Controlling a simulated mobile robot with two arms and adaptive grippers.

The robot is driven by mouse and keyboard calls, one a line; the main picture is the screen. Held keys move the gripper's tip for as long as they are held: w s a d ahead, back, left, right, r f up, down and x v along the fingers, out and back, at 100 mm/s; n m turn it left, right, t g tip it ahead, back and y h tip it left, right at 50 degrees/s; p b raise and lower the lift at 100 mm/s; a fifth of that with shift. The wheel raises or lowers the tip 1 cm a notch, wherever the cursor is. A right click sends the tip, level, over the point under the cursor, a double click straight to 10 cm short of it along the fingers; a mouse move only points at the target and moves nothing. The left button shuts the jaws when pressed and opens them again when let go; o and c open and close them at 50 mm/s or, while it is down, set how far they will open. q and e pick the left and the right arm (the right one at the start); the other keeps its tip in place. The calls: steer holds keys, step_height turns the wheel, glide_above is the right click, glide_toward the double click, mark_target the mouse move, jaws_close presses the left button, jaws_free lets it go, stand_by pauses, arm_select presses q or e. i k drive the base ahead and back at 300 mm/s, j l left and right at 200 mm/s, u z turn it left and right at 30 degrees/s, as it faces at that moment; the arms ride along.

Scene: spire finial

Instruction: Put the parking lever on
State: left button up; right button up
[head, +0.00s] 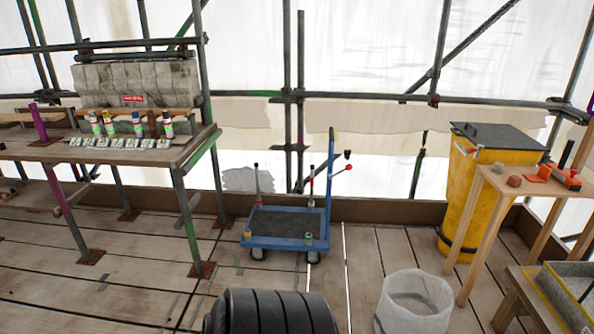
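A blue flat trolley (285,240) with a dark deck stands on the plank floor in the middle of the head view. Its tall blue push handle (330,175) rises at the right rear. A thin upright lever with a dark tip (257,178) stands at its left side. A red-and-white upright lever (311,187) stands at its right side. A red ball knob (348,167) on a short arm sticks out right of the handle, with a dark knob (347,154) just above. I cannot tell which is the parking lever. Neither gripper is in view.
A scaffold bench (120,155) at left carries several spray cans and small items. A yellow bin (470,190), a wooden stand (495,182) with tools and a white bucket (415,300) are at right. A black ribbed part of mine shows at bottom. Floor before the trolley is clear.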

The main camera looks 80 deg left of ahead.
mark_target(349, 166)
steer(key=j+u, duration=0.2)
steer(key=u, duration=0.3)
steer(key=j+u, duration=0.25)
steer(key=u, duration=0.2)
steer(key=j+u, duration=0.25)
steer(key=u, duration=0.25)
steer(key=i+j+u, duration=0.1)
steer(key=u, duration=0.4)
steer(key=i+j, duration=0.1)
steer(key=j, duration=0.15)
steer(key=i+j, duration=0.15)
steer(key=j, duration=0.1)
